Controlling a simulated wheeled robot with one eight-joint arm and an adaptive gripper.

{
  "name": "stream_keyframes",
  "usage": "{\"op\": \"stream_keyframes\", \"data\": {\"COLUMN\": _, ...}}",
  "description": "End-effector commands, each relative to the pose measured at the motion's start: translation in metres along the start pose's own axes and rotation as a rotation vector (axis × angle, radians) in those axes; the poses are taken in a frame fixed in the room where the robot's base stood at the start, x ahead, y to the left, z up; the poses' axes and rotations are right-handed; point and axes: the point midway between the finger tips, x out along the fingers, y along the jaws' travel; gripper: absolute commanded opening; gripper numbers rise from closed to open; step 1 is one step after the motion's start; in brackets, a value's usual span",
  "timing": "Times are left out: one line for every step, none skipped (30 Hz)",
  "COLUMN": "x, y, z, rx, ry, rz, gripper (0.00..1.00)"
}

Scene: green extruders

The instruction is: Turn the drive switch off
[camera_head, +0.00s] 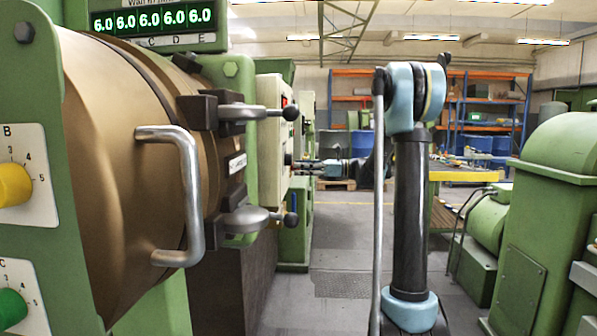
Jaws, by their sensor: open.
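A cream control panel (272,120) on the green machine stands at the middle left, seen nearly edge-on. It has a small red light (284,101) near its top and a small dark knob (288,159) lower down. I cannot tell whether this knob is the drive switch, nor its position; no label is readable. My gripper (306,165) is small and far off, pointing left at the panel's face, close to the dark knob. It is open and shows nothing held. I cannot tell whether it touches the panel.
A brown barrel (110,150) with a metal handle (187,195) and clamp levers (250,112) fills the left. Yellow (12,185) and green (10,308) knobs sit at the left edge. Green machinery (550,200) stands right. Grey floor (340,245) is open between.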

Motion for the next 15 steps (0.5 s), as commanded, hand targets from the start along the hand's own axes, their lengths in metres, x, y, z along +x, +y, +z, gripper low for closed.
{"op": "stream_keyframes", "data": {"x": 0.0050, "y": 0.0004, "z": 0.0000, "rx": 0.000, "ry": 0.000, "rz": 0.002, "gripper": 0.48}}
{"op": "stream_keyframes", "data": {"x": 0.0069, "y": 0.0003, "z": 0.0000, "rx": 0.000, "ry": 0.000, "rz": 0.001, "gripper": 0.48}}
{"op": "stream_keyframes", "data": {"x": 0.0089, "y": 0.0001, "z": 0.0000, "rx": 0.000, "ry": 0.000, "rz": 0.000, "gripper": 0.48}}
{"op": "stream_keyframes", "data": {"x": 0.0102, "y": 0.0000, "z": 0.0000, "rx": 0.000, "ry": 0.000, "rz": 0.000, "gripper": 0.48}}
{"op": "stream_keyframes", "data": {"x": 0.0113, "y": 0.0000, "z": 0.0000, "rx": 0.000, "ry": 0.000, "rz": 0.000, "gripper": 0.48}}
{"op": "stream_keyframes", "data": {"x": 0.0123, "y": 0.0000, "z": 0.0000, "rx": 0.000, "ry": 0.000, "rz": 0.000, "gripper": 0.48}}
{"op": "stream_keyframes", "data": {"x": 0.0128, "y": 0.0000, "z": 0.0000, "rx": 0.000, "ry": 0.000, "rz": 0.000, "gripper": 0.48}}
{"op": "stream_keyframes", "data": {"x": 0.0131, "y": 0.0000, "z": 0.0000, "rx": 0.000, "ry": 0.000, "rz": 0.000, "gripper": 0.48}}
{"op": "stream_keyframes", "data": {"x": 0.0132, "y": 0.0000, "z": 0.0000, "rx": 0.000, "ry": 0.000, "rz": 0.000, "gripper": 0.48}}
{"op": "stream_keyframes", "data": {"x": 0.0132, "y": -0.0001, "z": 0.0000, "rx": 0.000, "ry": 0.000, "rz": -0.001, "gripper": 0.48}}
{"op": "stream_keyframes", "data": {"x": 0.0132, "y": -0.0001, "z": 0.0000, "rx": 0.000, "ry": 0.000, "rz": -0.001, "gripper": 0.48}}
{"op": "stream_keyframes", "data": {"x": 0.0131, "y": -0.0001, "z": 0.0000, "rx": 0.000, "ry": 0.000, "rz": -0.001, "gripper": 0.48}}
{"op": "stream_keyframes", "data": {"x": 0.0130, "y": -0.0001, "z": 0.0000, "rx": 0.000, "ry": 0.000, "rz": -0.001, "gripper": 0.48}}
{"op": "stream_keyframes", "data": {"x": 0.0130, "y": -0.0001, "z": 0.0000, "rx": 0.000, "ry": 0.000, "rz": -0.001, "gripper": 0.48}}
{"op": "stream_keyframes", "data": {"x": 0.0129, "y": -0.0001, "z": 0.0000, "rx": 0.000, "ry": 0.000, "rz": -0.001, "gripper": 0.41}}
